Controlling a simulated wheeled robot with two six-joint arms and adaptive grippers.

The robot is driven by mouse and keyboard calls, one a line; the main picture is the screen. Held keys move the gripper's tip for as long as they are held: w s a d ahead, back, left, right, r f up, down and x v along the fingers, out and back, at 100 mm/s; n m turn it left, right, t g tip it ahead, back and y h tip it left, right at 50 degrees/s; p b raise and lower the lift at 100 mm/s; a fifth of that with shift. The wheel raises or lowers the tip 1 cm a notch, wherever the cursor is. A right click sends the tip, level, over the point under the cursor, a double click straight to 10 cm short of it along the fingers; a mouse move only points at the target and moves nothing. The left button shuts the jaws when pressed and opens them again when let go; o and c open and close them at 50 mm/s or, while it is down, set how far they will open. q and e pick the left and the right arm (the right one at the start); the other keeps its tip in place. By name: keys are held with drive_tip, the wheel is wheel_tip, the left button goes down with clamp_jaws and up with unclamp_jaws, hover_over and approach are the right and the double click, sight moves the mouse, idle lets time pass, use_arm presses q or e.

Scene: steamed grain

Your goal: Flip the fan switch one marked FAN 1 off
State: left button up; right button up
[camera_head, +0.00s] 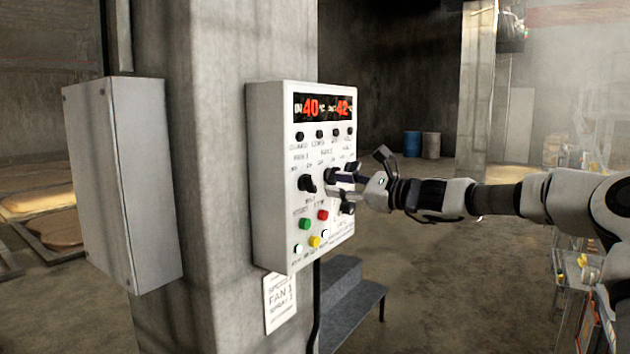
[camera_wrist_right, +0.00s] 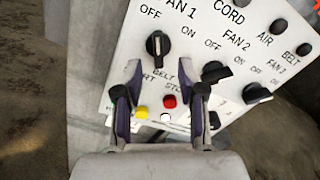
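The control box (camera_head: 268,180) hangs on a concrete pillar, its white panel facing right. The black FAN 1 knob (camera_wrist_right: 158,44) sits between the OFF and ON labels; in the head view it shows on the left of the panel (camera_head: 307,183). Its pale pointer line looks near upright in the wrist view, so I cannot tell which label it favours. My right gripper (camera_wrist_right: 166,92) is open, with a clear gap between its fingers and nothing held. In the head view it is at the right of the panel (camera_head: 352,181), right of the FAN 1 knob. My left gripper is out of view.
The FAN 2 knob (camera_wrist_right: 215,72) and FAN 3 knob (camera_wrist_right: 257,93) lie right of FAN 1. Red (camera_wrist_right: 169,101) and yellow (camera_wrist_right: 141,112) buttons sit below. A grey box (camera_head: 122,180) is on the pillar's left. Grey steps (camera_head: 350,298) stand below the panel.

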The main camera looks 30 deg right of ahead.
sight(313, 183)
drive_tip(key=x, duration=0.3)
drive_tip(key=p+x, duration=0.1)
drive_tip(key=x, duration=0.2)
drive_tip(key=shift+w+f+p, duration=0.2)
drive_tip(key=shift+f+p, duration=0.05)
drive_tip(key=shift+p, duration=0.05)
drive_tip(key=shift+w+a, duration=0.15)
clamp_jaws()
drive_tip(key=n+b, duration=0.1)
drive_tip(key=b, duration=0.3)
drive_tip(key=shift+f+n, duration=0.3)
drive_tip(key=shift+f, duration=0.1)
drive_tip(key=shift+r+n+b, duration=0.15)
drive_tip(key=shift+n+b, duration=0.15)
drive_tip(key=shift+b, duration=0.15)
drive_tip(key=shift+r, duration=0.25)
